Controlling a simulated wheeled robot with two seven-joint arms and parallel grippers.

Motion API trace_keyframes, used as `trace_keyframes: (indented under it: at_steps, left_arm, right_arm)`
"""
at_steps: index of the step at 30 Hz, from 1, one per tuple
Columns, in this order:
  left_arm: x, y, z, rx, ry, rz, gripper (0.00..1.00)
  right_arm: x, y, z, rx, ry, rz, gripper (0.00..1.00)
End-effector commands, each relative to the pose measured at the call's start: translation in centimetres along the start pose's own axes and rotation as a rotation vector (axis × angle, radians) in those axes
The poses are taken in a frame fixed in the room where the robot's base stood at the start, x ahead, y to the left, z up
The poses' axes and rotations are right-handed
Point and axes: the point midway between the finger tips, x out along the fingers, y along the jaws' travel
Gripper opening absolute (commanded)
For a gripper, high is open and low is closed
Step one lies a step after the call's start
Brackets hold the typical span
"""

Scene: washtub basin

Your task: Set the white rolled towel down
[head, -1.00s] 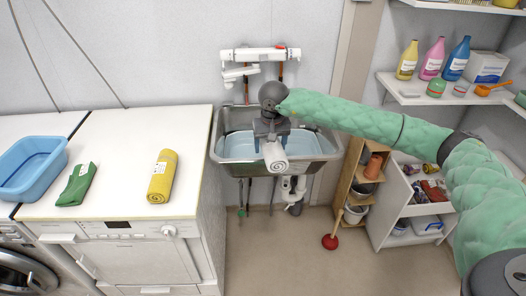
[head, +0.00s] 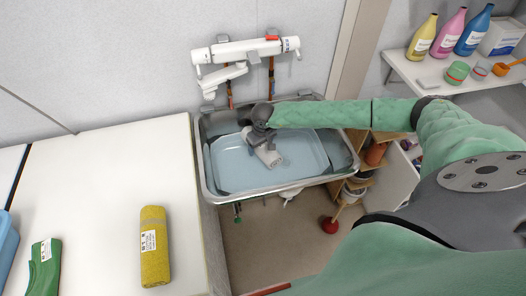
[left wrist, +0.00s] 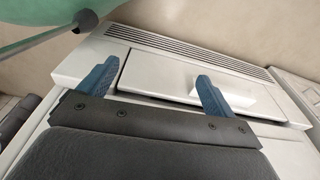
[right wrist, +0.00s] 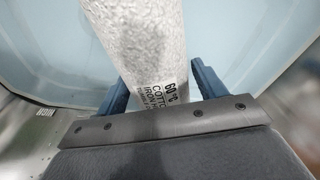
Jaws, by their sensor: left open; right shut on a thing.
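The white rolled towel (head: 270,156) is in my right gripper (head: 258,137), over the middle of the steel basin (head: 342,152). In the right wrist view, the towel (right wrist: 140,40) runs away from between the two blue fingers of the gripper (right wrist: 158,78), printed care label near me. The gripper is shut on it. Pale blue surfaces surround the towel there; whether it touches the bottom I cannot tell. My left gripper (left wrist: 157,72) is open and empty, in front of a white appliance (left wrist: 170,75); it is outside the head view.
A white tap unit (head: 245,52) is on the wall behind the basin. Bottles stand on a shelf (head: 410,72) at right.

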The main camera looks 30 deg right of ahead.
Motion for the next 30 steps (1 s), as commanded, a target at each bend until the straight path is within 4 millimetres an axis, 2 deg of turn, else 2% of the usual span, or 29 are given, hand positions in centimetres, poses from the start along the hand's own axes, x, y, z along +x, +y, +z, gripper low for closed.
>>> trace_keyframes:
  at_steps: [12, 19, 25, 30]
  left_arm:
    - [2.6, -1.4, 3.6, 0.008, 0.021, -0.014, 0.91]
    - [2.8, -1.3, 5.3, 0.008, 0.010, -0.014, 0.91]
    - [2.9, -1.2, 8.2, 0.009, -0.012, -0.012, 0.91]
    - [3.1, -1.2, 9.2, 0.009, -0.017, -0.012, 0.91]
  right_arm:
    - [4.8, -0.1, 0.8, -0.004, -0.001, 0.000, 0.43]
    - [6.4, -0.1, 0.9, -0.004, -0.001, -0.001, 0.43]
    - [8.8, -0.1, 1.2, -0.003, -0.001, 0.000, 0.43]
    - [9.9, -0.1, 1.4, -0.004, 0.000, 0.000, 0.43]
